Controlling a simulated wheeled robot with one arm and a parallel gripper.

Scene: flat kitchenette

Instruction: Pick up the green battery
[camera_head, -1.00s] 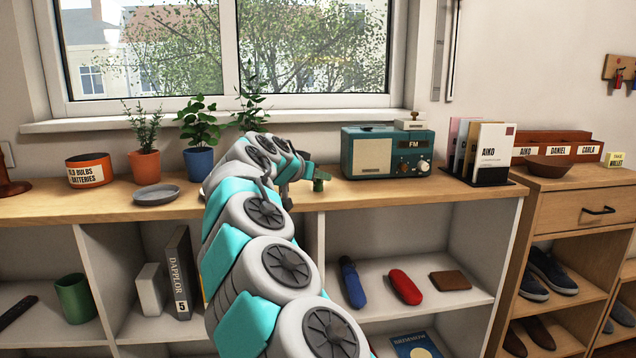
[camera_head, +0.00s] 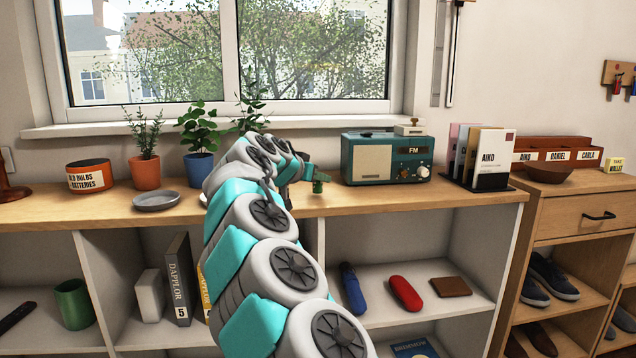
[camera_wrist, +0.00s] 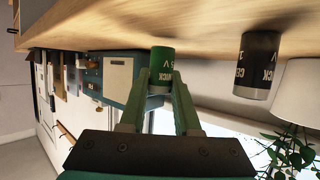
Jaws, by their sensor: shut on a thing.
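The green battery (camera_wrist: 162,58) is a small cylinder with white lettering, between the fingertips of my gripper (camera_wrist: 163,76) in the wrist view. The gripper is shut on it by its near end. In the head view the green battery (camera_head: 318,186) shows just right of my gripper (camera_head: 309,176), over the wooden countertop (camera_head: 400,197) in front of the radio. I cannot tell for certain whether it is clear of the wood.
A black battery (camera_wrist: 257,65) stands near the green one in the wrist view. The teal radio (camera_head: 388,158) is right and behind. Potted plants, a grey dish (camera_head: 157,200) and an orange battery bin (camera_head: 89,177) stand left. The front right countertop is clear.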

